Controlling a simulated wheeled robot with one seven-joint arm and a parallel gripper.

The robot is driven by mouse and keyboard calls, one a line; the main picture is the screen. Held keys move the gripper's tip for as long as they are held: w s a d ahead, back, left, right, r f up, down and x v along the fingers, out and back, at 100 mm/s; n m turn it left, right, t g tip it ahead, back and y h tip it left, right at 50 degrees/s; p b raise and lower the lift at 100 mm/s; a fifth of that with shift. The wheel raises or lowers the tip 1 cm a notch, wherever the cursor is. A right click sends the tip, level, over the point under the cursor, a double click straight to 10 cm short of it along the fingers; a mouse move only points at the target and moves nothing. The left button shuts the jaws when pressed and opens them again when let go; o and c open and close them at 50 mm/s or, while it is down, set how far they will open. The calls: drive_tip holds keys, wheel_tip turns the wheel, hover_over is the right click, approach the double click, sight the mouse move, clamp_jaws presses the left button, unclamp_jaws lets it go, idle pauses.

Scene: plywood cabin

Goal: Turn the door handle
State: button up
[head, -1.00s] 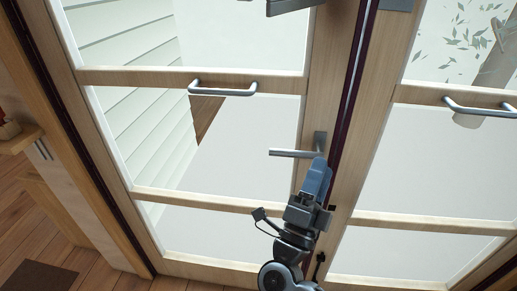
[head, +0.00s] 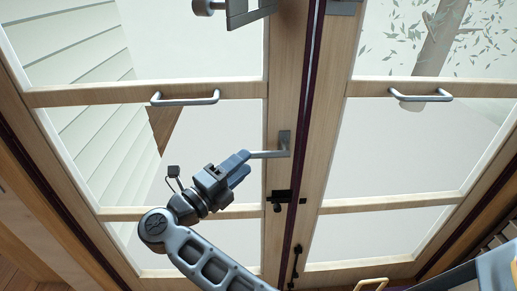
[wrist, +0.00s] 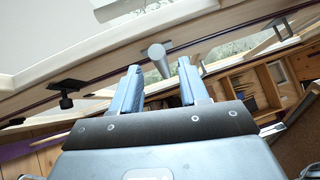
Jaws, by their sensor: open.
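The door handle (head: 270,154) is a grey metal lever on a plate on the wooden stile, pointing left and about level in the head view. My gripper (head: 247,165) is open at the free left end of the lever, its blue fingers pointing toward the plate. In the wrist view, the handle (wrist: 158,58) shows nearly end-on, between the lines of the two fingertips of my gripper (wrist: 159,80) and just ahead of them. I cannot tell whether a finger touches it. The glazed wooden door (head: 285,60) looks closed against its neighbour.
Grey pull bars cross the left door (head: 185,99) and the right door (head: 421,96). A dark latch (head: 284,196) sits on the stile below the handle. A bracket-like metal fitting (head: 249,10) is above. Wooden shelving (wrist: 255,88) shows in the wrist view.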

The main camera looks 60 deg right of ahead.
drive_tip(key=d+p, duration=0.1)
drive_tip(key=d, duration=0.5)
drive_tip(key=shift+s+d+r, duration=0.2)
drive_tip(key=shift+s+r, duration=0.25)
drive_tip(key=shift+c, duration=0.3)
clamp_jaws()
